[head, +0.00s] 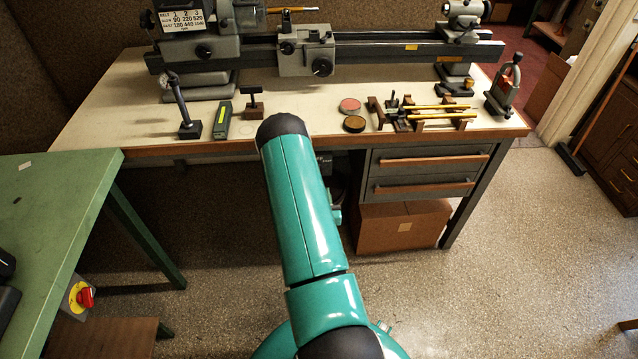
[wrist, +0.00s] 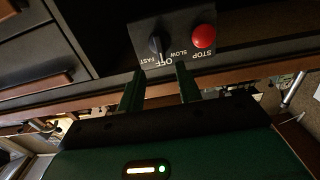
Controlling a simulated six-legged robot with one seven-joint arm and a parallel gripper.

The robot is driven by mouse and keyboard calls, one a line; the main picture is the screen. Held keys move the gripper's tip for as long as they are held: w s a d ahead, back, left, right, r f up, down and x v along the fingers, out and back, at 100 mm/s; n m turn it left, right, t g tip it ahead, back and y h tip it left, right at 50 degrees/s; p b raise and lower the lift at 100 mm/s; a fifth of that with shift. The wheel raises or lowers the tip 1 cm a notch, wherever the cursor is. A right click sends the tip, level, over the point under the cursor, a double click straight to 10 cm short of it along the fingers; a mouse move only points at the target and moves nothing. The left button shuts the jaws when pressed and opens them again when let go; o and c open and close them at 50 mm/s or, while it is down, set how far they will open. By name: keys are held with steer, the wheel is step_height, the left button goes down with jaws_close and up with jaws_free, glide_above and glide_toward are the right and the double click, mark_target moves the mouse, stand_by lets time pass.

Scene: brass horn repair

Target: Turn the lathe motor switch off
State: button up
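The lathe motor switch (wrist: 157,43) is a black rotary knob on a dark panel (wrist: 187,22) in the wrist view. Labels FAST, OFF and SLOW lie around the knob. A red STOP button (wrist: 204,37) sits to the right on the same panel. My gripper (wrist: 162,74) is open and empty, its two green fingers apart just below the knob in the picture, not visibly touching it. The lathe (head: 370,45) stands on the bench in the head view. My arm hides the gripper there.
The bench (head: 290,130) carries small tools, a wooden rack (head: 420,125) and two small round tins. Drawers (head: 430,160) sit right of my arm, above a cardboard box (head: 400,228).

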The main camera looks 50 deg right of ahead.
steer(key=v, duration=0.5)
steer(key=shift+w+d+r, duration=0.1)
steer(key=shift+w, duration=0.05)
stand_by(0.3)
